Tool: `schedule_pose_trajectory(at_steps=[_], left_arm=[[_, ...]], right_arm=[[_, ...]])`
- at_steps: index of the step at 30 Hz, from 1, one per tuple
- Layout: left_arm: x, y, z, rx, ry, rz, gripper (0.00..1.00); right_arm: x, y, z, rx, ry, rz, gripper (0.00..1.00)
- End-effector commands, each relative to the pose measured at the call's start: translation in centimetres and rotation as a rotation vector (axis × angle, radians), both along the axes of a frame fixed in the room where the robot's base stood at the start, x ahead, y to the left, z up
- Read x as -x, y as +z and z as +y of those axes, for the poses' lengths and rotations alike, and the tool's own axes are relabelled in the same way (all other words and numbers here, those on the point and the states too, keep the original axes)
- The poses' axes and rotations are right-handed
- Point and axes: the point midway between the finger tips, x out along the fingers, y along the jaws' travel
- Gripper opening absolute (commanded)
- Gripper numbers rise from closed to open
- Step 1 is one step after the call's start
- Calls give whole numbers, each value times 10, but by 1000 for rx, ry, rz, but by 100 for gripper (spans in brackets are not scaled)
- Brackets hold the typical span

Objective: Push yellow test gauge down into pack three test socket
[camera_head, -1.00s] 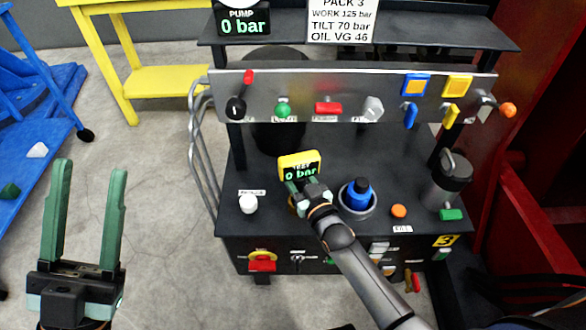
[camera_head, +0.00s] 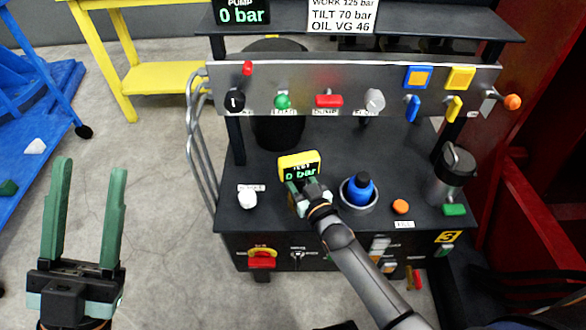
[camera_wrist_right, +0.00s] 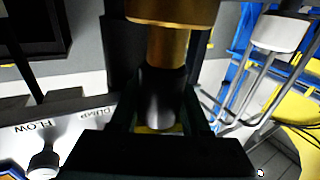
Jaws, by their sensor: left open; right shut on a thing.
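The yellow test gauge (camera_head: 299,166), its display reading 0 bar, stands above the front left part of the black pack three bench (camera_head: 400,165). My right gripper (camera_head: 308,190) is shut on the gauge just below its yellow head. In the right wrist view, the fingers enclose a dark cylinder (camera_wrist_right: 163,95) with a brass-coloured part (camera_wrist_right: 170,10) against its end. The socket is mostly hidden behind the gripper in the head view, and I cannot tell how deep the gauge sits. My left gripper (camera_head: 88,215) is open and empty, over the floor at the left.
A blue capped item (camera_head: 360,188) in a grey ring stands right of my right gripper, a white knob (camera_head: 247,199) left of it. An orange button (camera_head: 401,206) and a metal canister (camera_head: 452,175) are farther right. A control panel (camera_head: 345,80) crosses behind.

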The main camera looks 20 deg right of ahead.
Motion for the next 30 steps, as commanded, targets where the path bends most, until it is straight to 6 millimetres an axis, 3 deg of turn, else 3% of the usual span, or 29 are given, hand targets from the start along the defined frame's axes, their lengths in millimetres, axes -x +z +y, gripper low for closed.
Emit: schedule_pose_trajectory(at_steps=[15,16,25,30], left_arm=[[0,-11,0,0,0,0,50],[0,-10,0,0,0,0,50],[0,-10,0,0,0,0,50],[0,-10,0,0,0,0,50]], right_arm=[[-1,-12,0,-1,0,-5,0],[-1,-11,0,-1,0,-5,49],[-1,-11,0,-1,0,-5,82],[-1,-11,0,-1,0,-4,82]])
